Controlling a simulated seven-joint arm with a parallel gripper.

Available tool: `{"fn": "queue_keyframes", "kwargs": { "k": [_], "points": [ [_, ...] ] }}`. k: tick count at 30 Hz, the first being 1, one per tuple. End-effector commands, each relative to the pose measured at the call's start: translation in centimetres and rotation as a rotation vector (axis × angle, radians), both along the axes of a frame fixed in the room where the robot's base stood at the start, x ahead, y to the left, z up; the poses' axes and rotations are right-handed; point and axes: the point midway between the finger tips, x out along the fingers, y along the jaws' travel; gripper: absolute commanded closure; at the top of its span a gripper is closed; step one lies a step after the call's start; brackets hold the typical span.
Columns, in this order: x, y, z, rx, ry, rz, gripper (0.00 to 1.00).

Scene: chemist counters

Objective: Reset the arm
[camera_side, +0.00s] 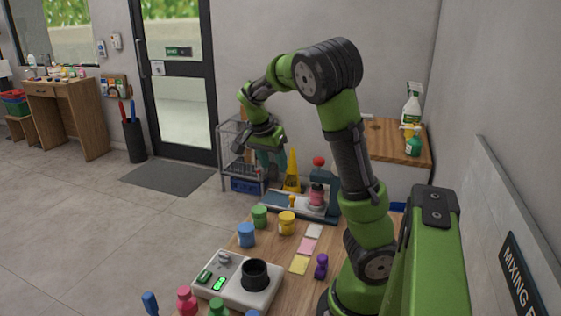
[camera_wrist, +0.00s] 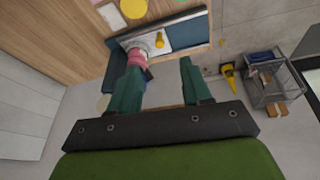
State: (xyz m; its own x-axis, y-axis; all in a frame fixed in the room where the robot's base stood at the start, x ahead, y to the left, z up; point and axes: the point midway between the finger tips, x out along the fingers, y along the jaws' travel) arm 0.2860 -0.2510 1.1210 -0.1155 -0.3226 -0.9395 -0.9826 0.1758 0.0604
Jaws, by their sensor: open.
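My green arm is raised over the counter in the side view, bent at the elbow. My gripper (camera_side: 271,160) hangs at its end with teal fingers, above the far end of the counter and left of the press machine (camera_side: 328,187). In the wrist view my gripper (camera_wrist: 158,75) has its two fingers well apart, with nothing held between them. A pink bottle (camera_side: 316,195) stands in the press; in the wrist view the pink bottle (camera_wrist: 137,58) shows beside the left finger, partly hidden by it. A small yellow piece (camera_wrist: 159,40) stands on the machine's tray beyond the fingertips.
Blue (camera_side: 246,236), green (camera_side: 259,216) and yellow (camera_side: 287,223) jars stand on the counter near a white device (camera_side: 236,284) with a black cup. A wire cart (camera_side: 237,150) stands behind.

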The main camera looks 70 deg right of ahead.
Motion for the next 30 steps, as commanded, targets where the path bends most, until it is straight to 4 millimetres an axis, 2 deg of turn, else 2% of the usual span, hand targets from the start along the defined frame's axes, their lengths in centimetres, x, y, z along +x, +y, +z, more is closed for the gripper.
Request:
{"fn": "queue_keyframes", "kwargs": {
  "k": [1,3,7,12,16,18,21,24,30],
  "points": [
    [0.5,2.2,-1.2,0.072,-0.007,0.120,0.52],
    [1.1,5.3,-2.3,0.166,-0.040,0.289,0.52],
    [1.7,11.6,-2.5,0.295,-0.137,0.603,0.52],
    [0.5,20.1,0.0,0.339,-0.306,1.019,0.52],
    [-1.8,25.1,2.4,0.262,-0.412,1.279,0.52],
    [-3.0,26.8,3.3,0.205,-0.447,1.370,0.52],
    [-4.3,28.2,4.1,0.135,-0.479,1.430,0.52],
    [-5.0,28.7,4.8,0.085,-0.496,1.448,0.52],
    [-5.1,28.4,5.4,0.057,-0.512,1.436,0.52]
  ]
}}
